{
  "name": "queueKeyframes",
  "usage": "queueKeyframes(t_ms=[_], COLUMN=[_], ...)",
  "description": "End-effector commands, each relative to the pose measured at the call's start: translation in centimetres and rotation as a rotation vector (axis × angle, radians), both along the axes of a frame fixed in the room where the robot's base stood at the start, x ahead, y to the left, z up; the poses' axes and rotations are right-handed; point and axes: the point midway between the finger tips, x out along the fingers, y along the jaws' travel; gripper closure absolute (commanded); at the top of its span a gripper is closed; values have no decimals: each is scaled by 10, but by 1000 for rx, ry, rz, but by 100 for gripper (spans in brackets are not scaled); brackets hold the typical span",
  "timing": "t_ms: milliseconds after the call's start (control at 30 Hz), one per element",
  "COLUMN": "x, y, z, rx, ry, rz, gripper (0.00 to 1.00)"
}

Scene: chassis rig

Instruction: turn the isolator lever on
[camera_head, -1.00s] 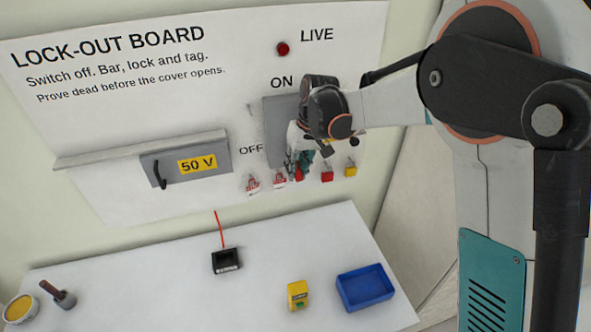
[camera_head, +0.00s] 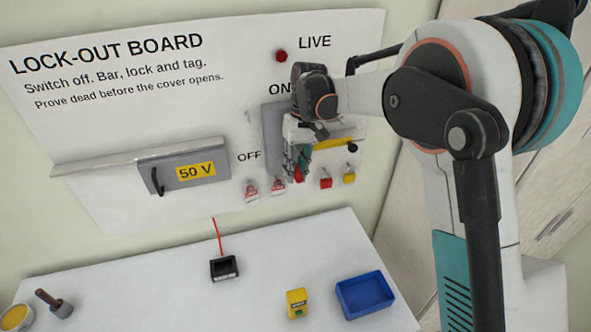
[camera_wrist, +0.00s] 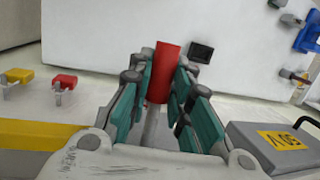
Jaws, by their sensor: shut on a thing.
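The isolator is a grey box (camera_head: 273,118) on the board, with ON above and OFF lower left. Its lever has a red handle (camera_wrist: 163,72) on a grey rod (camera_wrist: 152,125). In the wrist view the handle stands between the teal fingers of my gripper (camera_wrist: 160,95), which is shut on it. In the head view my gripper (camera_head: 299,163) hangs in front of the lower part of the box, hiding most of the lever. A bit of red handle (camera_head: 298,173) shows there, low, below the OFF label's height. The lamp (camera_head: 281,56) beside LIVE is red.
A yellow bar (camera_head: 334,143) lies right of my gripper. Red and yellow padlocks (camera_head: 326,183) and red-white tags (camera_head: 251,190) hang below. A grey 50 V cover (camera_head: 185,169) is at left. The bench (camera_head: 150,270) holds a black meter (camera_head: 224,268), yellow device (camera_head: 296,303) and blue tray (camera_head: 365,294).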

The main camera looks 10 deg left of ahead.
Motion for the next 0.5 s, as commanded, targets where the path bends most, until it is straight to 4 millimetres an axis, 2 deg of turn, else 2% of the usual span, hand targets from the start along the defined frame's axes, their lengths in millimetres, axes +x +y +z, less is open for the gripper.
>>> queueKeyframes(t_ms=[33, 100, 133, 500], x=[1, 1, 1, 1], y=[0, 0, 0, 0], z=[1, 1, 0, 3], rx=[1, 1, 1, 1], ry=[-3, -3, -3, -2], rz=[-1, -1, -1, 0], gripper=[79, 63, 60, 60])
